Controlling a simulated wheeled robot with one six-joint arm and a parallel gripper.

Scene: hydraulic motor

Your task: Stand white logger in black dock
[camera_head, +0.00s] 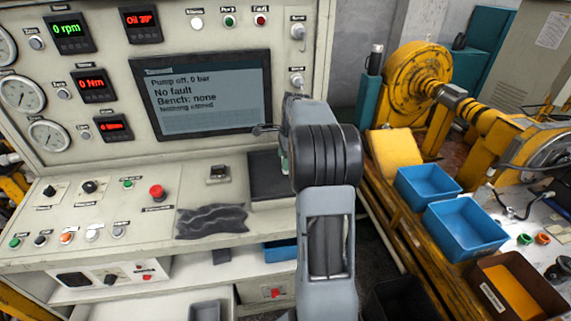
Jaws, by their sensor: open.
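My arm rises in front of the console. My gripper (268,130) is at its far end, mostly hidden behind my wrist, with a dark finger part showing at the left. It is open, above the console's shelf and in front of the screen. A small black block on a pale base (217,175) stands on the shelf left of my gripper; it may be the dock. I cannot pick out the white logger for certain. A small pale and green piece (284,166) shows just under my gripper, partly hidden by my wrist.
A black flat tray or box (265,178) lies beside my wrist. A crumpled dark cloth (211,221) lies at the shelf's front. A red button (157,192) and several switches are at left. Blue bins (466,229) stand on the right bench. The shelf between button and block is clear.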

